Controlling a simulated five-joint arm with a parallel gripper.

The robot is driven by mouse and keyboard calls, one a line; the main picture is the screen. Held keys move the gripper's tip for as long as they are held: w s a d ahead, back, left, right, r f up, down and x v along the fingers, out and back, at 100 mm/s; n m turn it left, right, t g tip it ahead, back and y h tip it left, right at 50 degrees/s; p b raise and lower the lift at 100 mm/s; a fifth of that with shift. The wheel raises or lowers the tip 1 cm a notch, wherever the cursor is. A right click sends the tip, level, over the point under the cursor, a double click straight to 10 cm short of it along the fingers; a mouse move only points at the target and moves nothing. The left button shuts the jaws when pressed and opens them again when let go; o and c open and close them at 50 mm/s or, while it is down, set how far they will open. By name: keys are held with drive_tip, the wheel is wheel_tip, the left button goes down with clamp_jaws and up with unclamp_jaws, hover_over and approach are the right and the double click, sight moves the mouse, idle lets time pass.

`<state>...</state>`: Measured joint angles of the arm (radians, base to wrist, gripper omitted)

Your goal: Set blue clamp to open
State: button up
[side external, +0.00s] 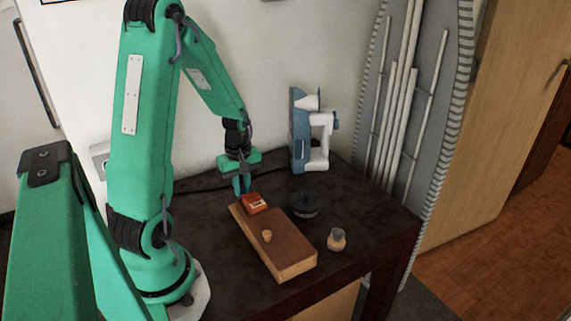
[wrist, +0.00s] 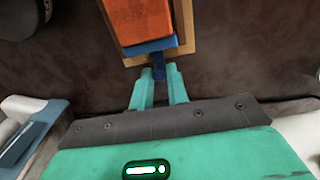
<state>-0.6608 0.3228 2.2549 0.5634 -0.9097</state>
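The blue clamp (wrist: 150,47) sits at the end of an orange block on a wooden board. Its narrow blue tab (wrist: 158,70) sticks out toward my gripper (wrist: 159,73). In the wrist view my two green fingertips are on either side of this tab, very close to it. I cannot tell whether they touch it. In the side view my gripper (side external: 241,186) points down at the board's far left end, beside the orange block (side external: 255,203). The clamp is hidden or too small to make out there.
The wooden board (side external: 285,250) has a small round knob (side external: 267,236). A dark round pot (side external: 304,204) and a small capped jar (side external: 337,239) stand to its right. A blue and white device (side external: 304,130) stands at the back. The dark table front left is clear.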

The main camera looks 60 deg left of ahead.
drive_tip(key=shift+a, duration=0.1)
clamp_jaws()
drive_tip(key=shift+a, duration=1.45)
drive_tip(key=o, duration=0.8)
unclamp_jaws()
drive_tip(key=shift+r, duration=0.1)
drive_tip(key=shift+r, duration=3.85)
drive_tip(key=shift+d, duration=0.1)
